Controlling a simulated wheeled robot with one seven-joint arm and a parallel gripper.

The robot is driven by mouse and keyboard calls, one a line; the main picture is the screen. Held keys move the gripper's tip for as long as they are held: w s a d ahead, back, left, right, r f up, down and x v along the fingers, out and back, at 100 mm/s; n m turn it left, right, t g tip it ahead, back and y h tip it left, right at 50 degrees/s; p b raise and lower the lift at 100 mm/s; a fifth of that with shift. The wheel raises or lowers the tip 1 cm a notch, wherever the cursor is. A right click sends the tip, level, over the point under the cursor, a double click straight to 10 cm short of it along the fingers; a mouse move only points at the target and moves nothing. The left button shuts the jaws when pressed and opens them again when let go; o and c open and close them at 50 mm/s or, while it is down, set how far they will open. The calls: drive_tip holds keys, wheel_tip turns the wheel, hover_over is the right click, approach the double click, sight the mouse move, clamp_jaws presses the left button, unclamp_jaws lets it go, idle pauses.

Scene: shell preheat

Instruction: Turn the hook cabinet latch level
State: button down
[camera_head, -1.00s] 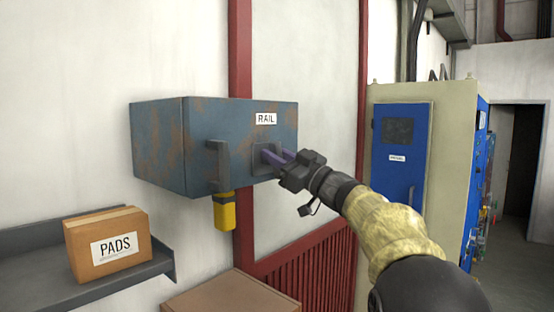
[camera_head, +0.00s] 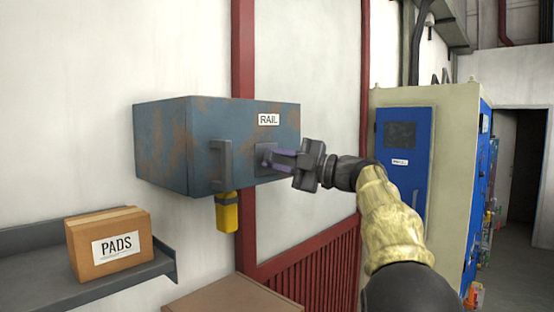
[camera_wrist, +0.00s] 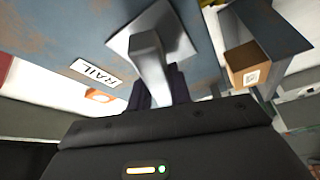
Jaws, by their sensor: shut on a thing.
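The blue-grey, rust-marked cabinet (camera_head: 240,110) on the wall carries a RAIL label and a dark latch plate (camera_head: 262,153) on its front. My gripper (camera_head: 274,158), with purple fingers, reaches in from the right and is shut on the latch. In the wrist view, the grey latch lever (camera_wrist: 149,62) stands out from its square plate (camera_wrist: 185,32) and runs down between my fingers (camera_wrist: 160,92). My fingers hide part of the lever, and I cannot tell exactly how far it is tilted.
A grey upright handle (camera_head: 221,166) sits left of the latch, with a yellow object (camera_head: 227,214) hanging below the cabinet. A PADS box (camera_head: 110,245) stands on a shelf (camera_head: 120,292) at lower left. A blue-doored cabinet (camera_head: 402,185) stands to the right.

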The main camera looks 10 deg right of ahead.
drive_tip(key=n, duration=0.2)
drive_tip(key=n+g+h, duration=0.1)
drive_tip(key=n, duration=0.1)
drive_tip(key=shift+f, duration=0.3)
idle(0.4)
drive_tip(key=c, duration=1.3)
unclamp_jaws()
drive_tip(key=b+v, duration=0.3)
drive_tip(key=v, duration=1.4)
drive_tip(key=shift+s+d+r, duration=0.1)
drive_tip(key=shift+d+r, duration=0.05)
drive_tip(key=shift+d, duration=0.15)
